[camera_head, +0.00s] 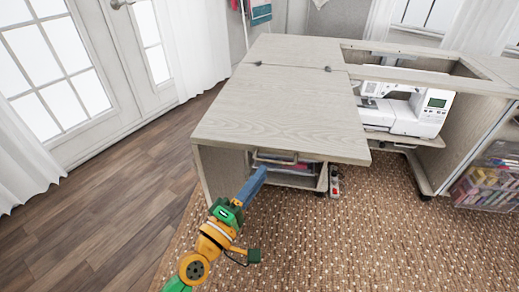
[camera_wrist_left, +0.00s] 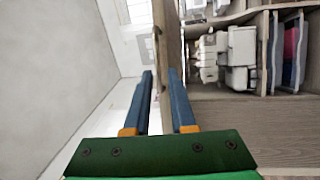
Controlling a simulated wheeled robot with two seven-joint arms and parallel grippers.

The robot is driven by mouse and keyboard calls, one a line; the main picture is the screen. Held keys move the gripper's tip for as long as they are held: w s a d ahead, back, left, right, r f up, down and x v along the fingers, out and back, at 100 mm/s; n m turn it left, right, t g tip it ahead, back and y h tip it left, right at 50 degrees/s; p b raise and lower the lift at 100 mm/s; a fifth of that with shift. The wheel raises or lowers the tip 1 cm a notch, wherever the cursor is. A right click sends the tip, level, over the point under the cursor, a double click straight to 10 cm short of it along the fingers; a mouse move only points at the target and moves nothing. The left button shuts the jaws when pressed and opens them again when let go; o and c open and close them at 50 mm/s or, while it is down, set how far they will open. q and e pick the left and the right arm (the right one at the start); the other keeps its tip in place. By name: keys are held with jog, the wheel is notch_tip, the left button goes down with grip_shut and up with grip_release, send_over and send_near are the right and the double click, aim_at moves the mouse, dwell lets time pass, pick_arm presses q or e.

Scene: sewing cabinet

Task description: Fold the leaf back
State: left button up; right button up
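The wood-grain leaf (camera_head: 285,115) lies flat, level with the cabinet top, with two dark hinges along its back edge. A gap shows beside the left finger; I cannot tell whether the right finger touches the panel. My right gripper is out of view.
A white sewing machine (camera_head: 412,113) sits in the cabinet opening at the right. A power strip (camera_head: 335,182) hangs by the cabinet's side. A clear bin (camera_head: 487,184) stands far right. The patterned carpet (camera_head: 350,240) in front is clear. Glass doors stand at the left.

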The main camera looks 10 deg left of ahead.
aim_at(274, 162)
pick_arm(q)
jog(key=x, duration=0.6)
jog(key=shift+s+d+r, duration=0.1)
jog(key=shift+s+d, duration=0.05)
jog(key=shift+d, duration=0.15)
grip_shut()
jog(key=shift+r, duration=0.1)
dwell(0.8)
